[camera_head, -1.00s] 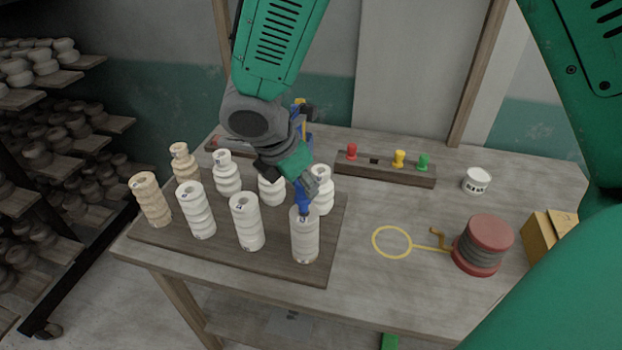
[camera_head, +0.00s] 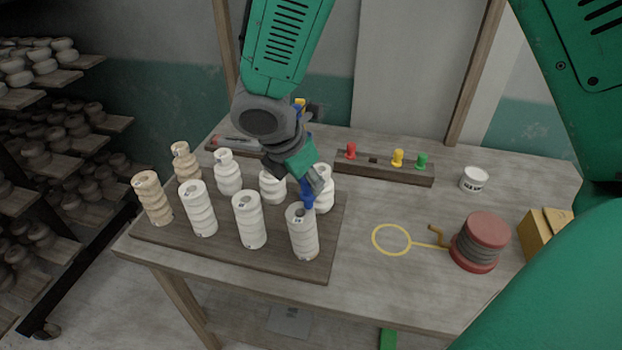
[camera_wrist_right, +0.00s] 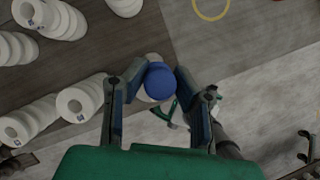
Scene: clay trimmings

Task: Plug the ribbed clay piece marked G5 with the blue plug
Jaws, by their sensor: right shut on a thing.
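Several ribbed clay pieces stand upright on a dark wooden board (camera_head: 270,262), some white, some tan. Their marks are too small to read, so I cannot tell which is G5. The front-right white piece (camera_head: 303,236) shows a dark open hole in its top. My right gripper (camera_head: 309,190) is shut on the blue plug (camera_head: 307,200), just above and slightly behind that piece's top, apparently apart from it. In the right wrist view the blue plug (camera_wrist_right: 160,82) sits between the fingers, hiding part of a pale piece beneath. My left gripper is not in view.
A wooden rack (camera_head: 385,173) behind holds a red plug (camera_head: 351,151), a yellow plug (camera_head: 398,157) and a green plug (camera_head: 422,161), with one empty hole. The table's middle is clear.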

